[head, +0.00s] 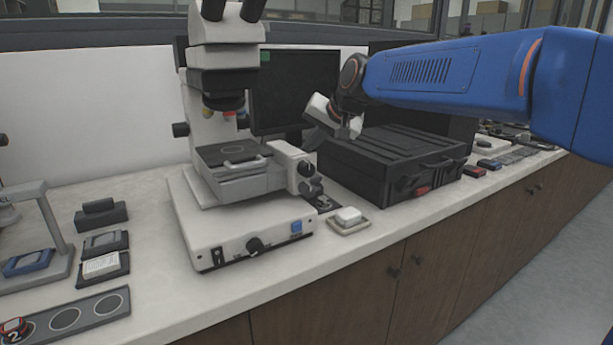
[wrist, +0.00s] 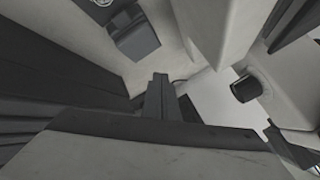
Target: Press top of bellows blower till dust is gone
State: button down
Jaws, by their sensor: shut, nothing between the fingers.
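My gripper (head: 346,130) is in the air over the left part of the black case, right of the microscope (head: 222,110). In the wrist view my gripper's fingers (wrist: 159,92) are together with nothing between them. A grey block-like object (wrist: 134,36) lies on the pale surface beyond the fingertips, apart from them; I cannot tell what it is. I cannot pick out the bellows blower for certain in either view, and I see no clear dust.
The closed black case (head: 385,165) stands right of the microscope. A small tray with a white block (head: 348,215) sits near the bench's front edge. A dark monitor (head: 295,92) stands behind. Several small items lie along the bench (head: 150,290) at left and far right.

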jog(key=shift+f, duration=2.15)
jog(key=shift+f, duration=0.15)
dwell(0.4)
jog(key=shift+f, duration=0.3)
jog(key=shift+f, duration=0.8)
dwell(1.1)
jog(key=shift+r, duration=1.25)
jog(key=shift+r, duration=2.5)
